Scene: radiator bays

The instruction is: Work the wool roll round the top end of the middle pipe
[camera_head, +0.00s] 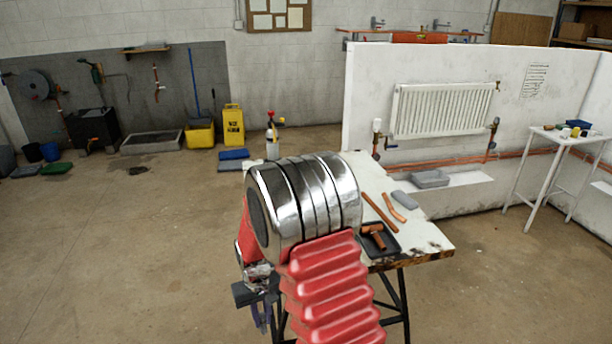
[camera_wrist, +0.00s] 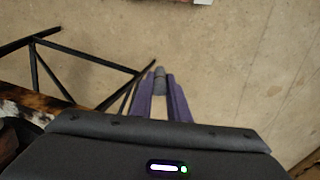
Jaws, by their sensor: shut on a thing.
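My gripper (camera_head: 263,316) hangs beside the left edge of the workbench in the head view, mostly behind my arm. In the wrist view its purple fingers (camera_wrist: 160,98) are closed on a small grey roll (camera_wrist: 160,76), which looks like the wool roll. The roll sticks out between the fingertips, over bare floor and clear of the bench legs. Copper pipes run along the low wall at right (camera_head: 465,161). I cannot tell which pipe is the middle one, and no pipe end shows near my gripper.
A radiator (camera_head: 440,110) hangs on the white wall. A white side table (camera_head: 560,137) stands right. Floor at left is open.

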